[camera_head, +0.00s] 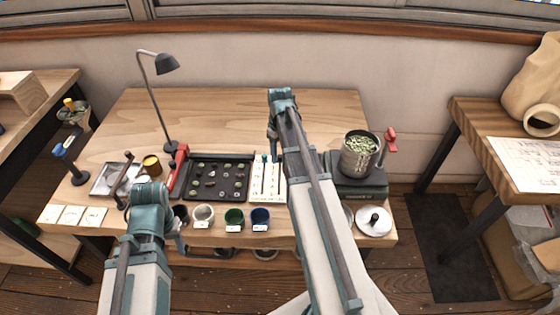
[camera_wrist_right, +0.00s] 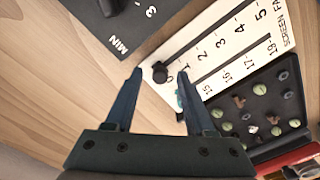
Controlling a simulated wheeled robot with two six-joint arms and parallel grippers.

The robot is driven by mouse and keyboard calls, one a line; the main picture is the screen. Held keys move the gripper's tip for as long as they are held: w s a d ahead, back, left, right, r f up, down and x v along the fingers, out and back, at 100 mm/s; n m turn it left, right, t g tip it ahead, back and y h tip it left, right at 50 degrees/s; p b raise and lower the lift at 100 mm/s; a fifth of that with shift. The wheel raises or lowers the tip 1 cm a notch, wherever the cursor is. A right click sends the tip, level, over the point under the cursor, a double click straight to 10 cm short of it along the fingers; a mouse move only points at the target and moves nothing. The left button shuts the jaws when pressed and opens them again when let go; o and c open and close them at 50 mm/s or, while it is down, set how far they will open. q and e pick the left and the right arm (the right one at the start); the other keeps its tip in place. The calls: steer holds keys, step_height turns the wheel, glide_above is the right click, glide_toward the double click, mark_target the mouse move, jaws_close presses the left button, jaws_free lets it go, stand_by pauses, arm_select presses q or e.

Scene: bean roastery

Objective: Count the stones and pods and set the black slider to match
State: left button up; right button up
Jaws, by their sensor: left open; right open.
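A white slider board (camera_head: 266,193) lies right of the black sorting tray (camera_head: 213,198). In the right wrist view, the black slider knob (camera_wrist_right: 160,74) is at the 0 end of the 0-to-5 scale. A teal knob (camera_wrist_right: 181,98), partly hidden by a finger, is near the 15 end of the other scale. The tray (camera_wrist_right: 251,139) holds several green beans, brown pieces and grey stones. My right gripper (camera_wrist_right: 159,76) is open, with its fingertips on either side of the black knob. My left gripper (camera_head: 180,241) is open near the front edge, mostly hidden by its arm.
A lamp (camera_head: 165,66) stands behind the tray. The back of the table is clear.

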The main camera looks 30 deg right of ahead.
steer(key=shift+f, duration=0.35)
jaws_close()
stand_by(1.2)
